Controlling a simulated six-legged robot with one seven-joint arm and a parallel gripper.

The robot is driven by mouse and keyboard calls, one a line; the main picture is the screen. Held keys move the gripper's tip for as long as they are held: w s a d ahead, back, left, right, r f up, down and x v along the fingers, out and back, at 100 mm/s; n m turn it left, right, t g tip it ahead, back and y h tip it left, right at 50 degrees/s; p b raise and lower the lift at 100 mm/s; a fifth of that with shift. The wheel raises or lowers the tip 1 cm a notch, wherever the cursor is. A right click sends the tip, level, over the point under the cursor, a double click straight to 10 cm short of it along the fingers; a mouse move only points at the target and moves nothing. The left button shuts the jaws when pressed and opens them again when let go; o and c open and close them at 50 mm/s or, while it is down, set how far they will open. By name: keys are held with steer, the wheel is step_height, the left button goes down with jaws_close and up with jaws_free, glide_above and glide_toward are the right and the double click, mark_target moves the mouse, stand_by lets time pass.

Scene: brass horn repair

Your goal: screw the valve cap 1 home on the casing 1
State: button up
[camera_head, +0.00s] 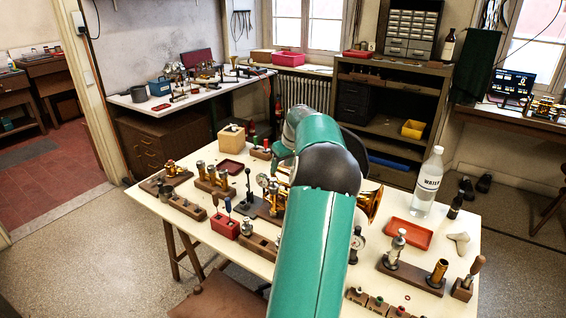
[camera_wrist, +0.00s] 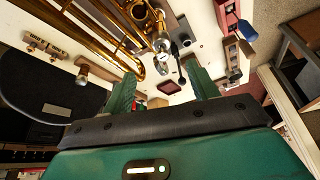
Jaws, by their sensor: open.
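My gripper (camera_wrist: 160,88) is open and empty in the wrist view, with its green fingers apart over the bench. Brass tubing of the horn (camera_wrist: 97,40) runs along the upper left there, with a silver and brass valve part (camera_wrist: 161,44) near its end. In the head view my arm hides most of the horn; its bell (camera_head: 371,203) shows to the right. Upright brass cylinders (camera_head: 212,176) stand in a wooden block at the left, and another brass cylinder (camera_head: 438,271) stands on a wooden base at the right. I cannot tell which part is casing 1 or valve cap 1.
The white bench (camera_head: 330,290) is crowded. A red box (camera_head: 224,226), a dark lever stand (camera_head: 248,193), a water bottle (camera_head: 428,182) and an orange tray (camera_head: 407,233) stand on it. A silver-topped post (camera_head: 397,246) rises at the right. Some bare surface lies between the fixtures.

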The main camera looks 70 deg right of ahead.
mark_target(274, 187)
steer(key=x, duration=1.2)
steer(key=shift+w+f, duration=0.2)
steer(key=shift+f, duration=0.15)
steer(key=c, duration=1.2)
steer(key=shift+o, duration=0.2)
steer(key=m, duration=0.2)
steer(key=shift+w+a+m+g+h, duration=0.15)
steer(key=shift+m+g+h, duration=0.55)
steer(key=shift+m+h, duration=0.1)
steer(key=shift+m, duration=0.8)
